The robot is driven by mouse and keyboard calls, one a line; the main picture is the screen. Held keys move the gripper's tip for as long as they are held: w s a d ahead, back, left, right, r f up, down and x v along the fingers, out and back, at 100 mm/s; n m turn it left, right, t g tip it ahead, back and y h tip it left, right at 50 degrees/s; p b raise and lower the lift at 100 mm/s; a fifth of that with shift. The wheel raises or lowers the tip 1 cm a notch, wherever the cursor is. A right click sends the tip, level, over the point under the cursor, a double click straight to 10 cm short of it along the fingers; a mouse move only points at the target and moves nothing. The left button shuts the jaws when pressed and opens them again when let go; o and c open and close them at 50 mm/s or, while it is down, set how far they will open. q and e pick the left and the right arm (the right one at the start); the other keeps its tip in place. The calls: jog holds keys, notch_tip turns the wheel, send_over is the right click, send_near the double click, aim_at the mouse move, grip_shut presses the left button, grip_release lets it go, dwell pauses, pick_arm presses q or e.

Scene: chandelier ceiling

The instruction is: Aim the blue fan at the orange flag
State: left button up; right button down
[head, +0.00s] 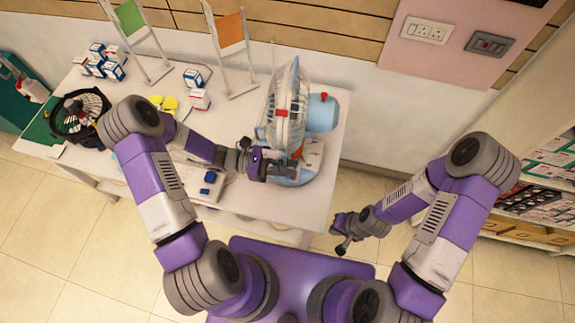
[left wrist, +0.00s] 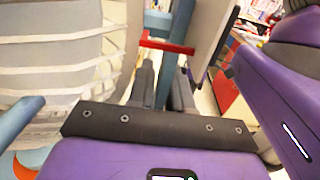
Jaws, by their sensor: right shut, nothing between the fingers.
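The blue fan (head: 321,114) stands at the right end of the white table. Its round cage (head: 287,105) faces left in the head view, and its motor housing is on the right. The orange flag (head: 231,30) hangs in a white frame at the back, up and left of the fan. My left gripper (head: 279,170) is low at the fan's near side, by its base. In the left wrist view, its dark fingers (left wrist: 163,88) are apart with a blue post (left wrist: 172,50) between them; contact is unclear. My right gripper (head: 341,233) is shut and empty, off the table's right front.
A green flag (head: 130,16) stands at the back left. A black fan (head: 80,115) sits on the left end of the table.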

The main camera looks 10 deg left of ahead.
pick_arm(q)
jog(key=shift+d, duration=0.1)
grip_shut()
dwell(0.3)
